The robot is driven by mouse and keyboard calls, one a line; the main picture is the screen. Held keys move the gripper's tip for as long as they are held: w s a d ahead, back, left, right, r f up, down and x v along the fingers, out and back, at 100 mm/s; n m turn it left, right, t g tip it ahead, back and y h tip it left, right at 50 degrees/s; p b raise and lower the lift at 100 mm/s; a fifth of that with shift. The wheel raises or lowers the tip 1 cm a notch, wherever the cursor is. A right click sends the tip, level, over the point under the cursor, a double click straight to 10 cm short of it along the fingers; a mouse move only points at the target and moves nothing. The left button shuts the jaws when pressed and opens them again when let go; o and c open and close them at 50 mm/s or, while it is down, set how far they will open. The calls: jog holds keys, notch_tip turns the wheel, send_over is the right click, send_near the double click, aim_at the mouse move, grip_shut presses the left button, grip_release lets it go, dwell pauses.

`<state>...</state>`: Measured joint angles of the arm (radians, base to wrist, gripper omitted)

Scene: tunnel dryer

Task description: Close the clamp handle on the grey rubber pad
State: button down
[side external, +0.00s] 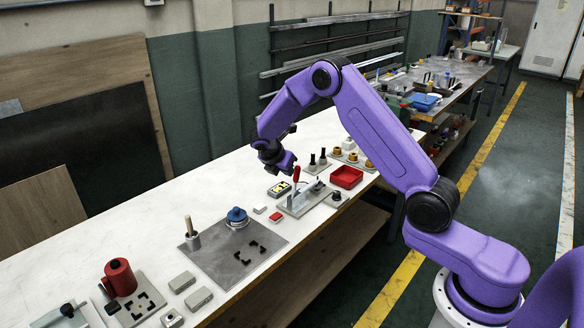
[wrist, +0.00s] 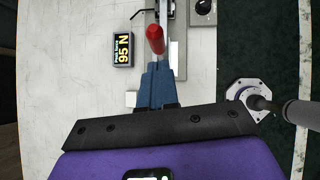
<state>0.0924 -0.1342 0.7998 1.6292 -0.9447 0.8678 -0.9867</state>
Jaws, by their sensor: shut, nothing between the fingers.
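The clamp stands on a grey base plate (side external: 296,209) in the middle of the white table. Its red handle (side external: 296,174) points up in the side view. The handle also shows in the wrist view (wrist: 156,39), just beyond my fingertips. My gripper (side external: 289,167) is shut and empty, close beside the top of the handle. In the wrist view its blue fingers (wrist: 158,72) lie together below the red grip; whether they touch it I cannot tell. The grey rubber pad cannot be made out clearly.
A force display (wrist: 123,49) reading 95 N lies left of the clamp. A small white block (wrist: 131,99) lies nearby. A red tray (side external: 346,177) and several knobbed fixtures stand beyond the clamp. A grey plate with a blue-topped part (side external: 237,216) lies nearer the camera.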

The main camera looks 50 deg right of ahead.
jog(key=v, duration=1)
jog(key=shift+r, duration=0.35)
jog(key=shift+s+a, duration=0.1)
jog(key=shift+a, duration=0.1)
jog(key=s+a+r+m+y, duration=0.35)
jog(key=s+a, duration=0.75)
jog(key=s, duration=0.5)
jog(key=s+f+m+g+y, duration=0.1)
jog(key=s+m+y, duration=0.2)
jog(key=s, duration=2.1)
jog(key=shift+d+m+y, duration=0.3)
jog(key=shift+m+y, duration=0.05)
jog(key=shift+y, duration=0.4)
